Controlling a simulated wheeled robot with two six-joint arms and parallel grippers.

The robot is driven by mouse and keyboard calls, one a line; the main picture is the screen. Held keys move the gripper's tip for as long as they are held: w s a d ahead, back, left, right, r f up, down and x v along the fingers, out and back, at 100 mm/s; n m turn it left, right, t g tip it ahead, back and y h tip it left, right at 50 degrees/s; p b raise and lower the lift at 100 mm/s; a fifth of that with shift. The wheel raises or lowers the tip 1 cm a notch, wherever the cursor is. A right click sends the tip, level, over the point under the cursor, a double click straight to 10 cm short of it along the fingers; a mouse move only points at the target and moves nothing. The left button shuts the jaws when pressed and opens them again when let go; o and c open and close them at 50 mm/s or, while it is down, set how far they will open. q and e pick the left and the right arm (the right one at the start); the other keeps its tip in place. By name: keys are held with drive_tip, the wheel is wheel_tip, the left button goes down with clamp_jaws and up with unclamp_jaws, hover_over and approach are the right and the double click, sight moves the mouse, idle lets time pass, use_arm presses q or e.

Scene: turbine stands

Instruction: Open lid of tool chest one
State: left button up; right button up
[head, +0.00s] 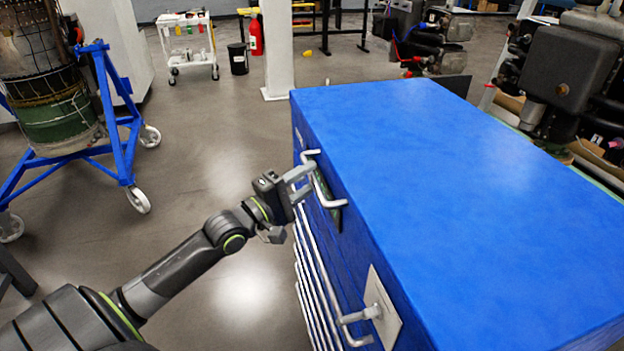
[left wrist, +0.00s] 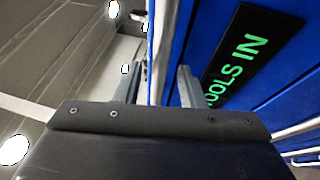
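The blue tool chest (head: 460,170) stands at the right with its flat lid shut. My left gripper (head: 293,201) is beside the far handle, fingers spread, one finger close to the handle. In the left wrist view my left gripper (left wrist: 161,75) is open, and a silver bar (left wrist: 163,40) shows between its fingers; I cannot tell whether they touch it. A black sign (left wrist: 248,58) reads "OOLS IN" in green. My right gripper is out of view.
A blue wheeled stand (head: 120,120) holding a turbine is at the left. A white cart (head: 188,45), a black bin (head: 238,58) and a pale column (head: 279,50) are at the back. Dark machinery (head: 565,70) stands behind the chest. The floor left of the chest is clear.

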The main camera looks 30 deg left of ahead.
use_arm(q)
drive_tip(key=shift+x, duration=0.8)
clamp_jaws()
